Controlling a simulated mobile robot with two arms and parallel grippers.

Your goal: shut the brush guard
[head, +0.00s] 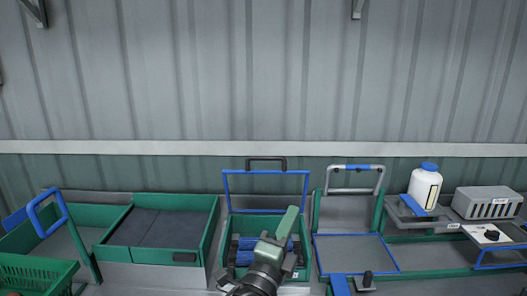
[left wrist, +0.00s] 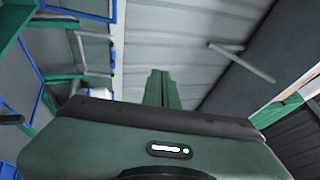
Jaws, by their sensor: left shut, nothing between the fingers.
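The brush guard (head: 226,190) is a blue frame with a see-through middle and a black handle (head: 266,159) along its top. It stands raised, upright at the back of a green box (head: 224,256) with blue brush rollers (head: 246,250) inside. My left gripper (head: 291,212) is over the right part of this box, in front of the guard, and hides some of the rollers. Its green fingers are shut and empty, and show in the left wrist view (left wrist: 160,88). I cannot tell whether they touch the frame. My right gripper is in neither view.
To the right lies a blue-edged flat panel (head: 356,254) with a grey handle bar (head: 355,168) behind it. A white bottle (head: 425,184) and grey vented box (head: 487,203) stand further right. A dark-bedded tray (head: 158,228) and green crate (head: 36,275) are left.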

